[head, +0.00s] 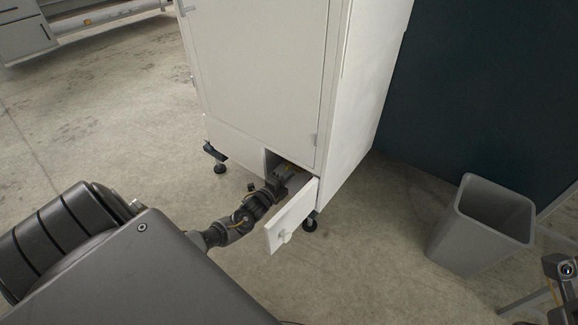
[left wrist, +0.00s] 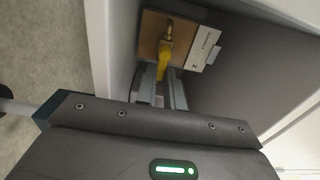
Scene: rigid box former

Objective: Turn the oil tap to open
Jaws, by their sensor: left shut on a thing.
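The oil tap (left wrist: 166,38) shows in the left wrist view as a brass fitting on a tan plate inside the cabinet's low compartment. Its yellow handle (left wrist: 164,64) hangs down from the fitting toward my fingers. My left gripper (left wrist: 161,92) is shut on the yellow handle, with one grey finger on each side. In the head view my left gripper (head: 288,173) reaches into the opening at the cabinet's bottom, and the tap is mostly hidden there. My right gripper's jaws do not show.
A small white door (head: 291,216) with a knob stands open right of my gripper. The white cabinet (head: 255,75) rises above on black feet. A grey bin (head: 467,250) stands at the right. The floor at the left is clear. A white label (left wrist: 203,48) is beside the tap.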

